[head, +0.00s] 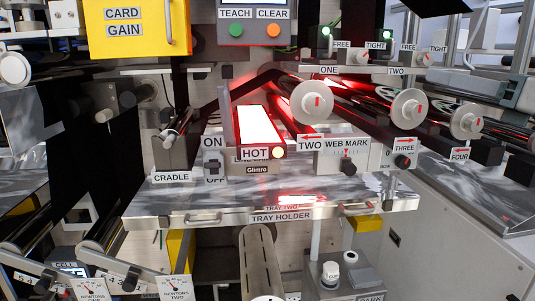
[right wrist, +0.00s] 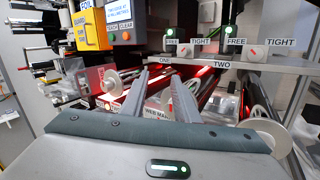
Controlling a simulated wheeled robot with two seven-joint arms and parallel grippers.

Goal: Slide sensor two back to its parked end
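I take sensor two to be the dark unit with a green light (head: 384,34) at upper right, beside a white knob marked FREE and TIGHT (head: 424,59). In the right wrist view its light (right wrist: 232,31) and knob (right wrist: 253,52) sit above the TWO label. The knob's red mark is tilted; I cannot tell its exact setting. My right gripper (right wrist: 158,76) has two grey fingers standing apart, with nothing seen between them. It is short of the sensor bar and left of sensor two in that view. A dark shape at the head view's top right may be part of it. My left gripper is not seen.
Sensor one (head: 325,36), also with a green light, sits left of sensor two on the silver bar (right wrist: 275,72). White-ended rollers (head: 408,106) lie below. The red-lit HOT unit (head: 278,153) and WEB MARK box (head: 347,158) stand in front.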

